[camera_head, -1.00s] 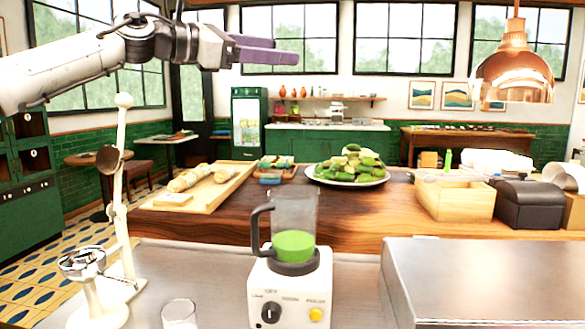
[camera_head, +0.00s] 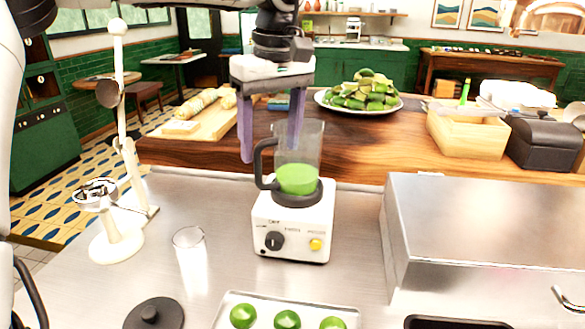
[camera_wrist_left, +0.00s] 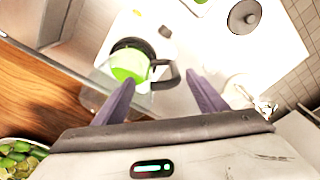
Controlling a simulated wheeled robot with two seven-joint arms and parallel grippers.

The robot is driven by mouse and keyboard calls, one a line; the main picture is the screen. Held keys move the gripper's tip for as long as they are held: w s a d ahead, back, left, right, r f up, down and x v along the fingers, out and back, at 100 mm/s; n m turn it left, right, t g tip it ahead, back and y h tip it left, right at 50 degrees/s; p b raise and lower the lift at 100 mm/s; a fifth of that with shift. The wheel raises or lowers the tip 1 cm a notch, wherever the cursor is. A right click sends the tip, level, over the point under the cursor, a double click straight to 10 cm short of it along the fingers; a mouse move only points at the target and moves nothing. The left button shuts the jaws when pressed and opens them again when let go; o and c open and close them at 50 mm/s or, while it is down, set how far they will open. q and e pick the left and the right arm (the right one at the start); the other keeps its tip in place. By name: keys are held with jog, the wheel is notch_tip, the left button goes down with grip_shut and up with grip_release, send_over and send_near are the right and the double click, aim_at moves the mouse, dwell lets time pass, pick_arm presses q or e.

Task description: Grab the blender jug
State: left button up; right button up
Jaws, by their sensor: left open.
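The blender jug (camera_head: 309,145) is clear with a dark handle on its left and green liquid in the bottom. It stands upright on the white blender base (camera_head: 293,225) on the steel counter. My left gripper (camera_head: 270,150) points down with its purple fingers apart, above and behind the jug's handle; one finger overlaps the jug in the head view. In the left wrist view the jug (camera_wrist_left: 128,65) and its handle lie ahead of my open left gripper (camera_wrist_left: 160,88), with the handle roughly between the finger directions. Nothing is held. My right gripper is not in view.
A glass (camera_head: 190,260), a white citrus press (camera_head: 112,215) and a dark lid (camera_head: 155,314) stand left of the blender. A tray (camera_head: 230,297) with limes is in front. A steel box (camera_head: 480,235) is at right. A plate of limes (camera_head: 360,108) is behind.

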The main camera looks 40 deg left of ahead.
pick_arm(q)
jog(key=f, duration=0.4)
jog(key=a+f, duration=0.1)
jog(key=f, duration=0.1)
jog(key=shift+s+p, duration=0.3)
jog(key=shift+p, duration=0.05)
jog(key=shift+w+f, duration=0.1)
jog(key=shift+f, duration=0.35)
grip_shut()
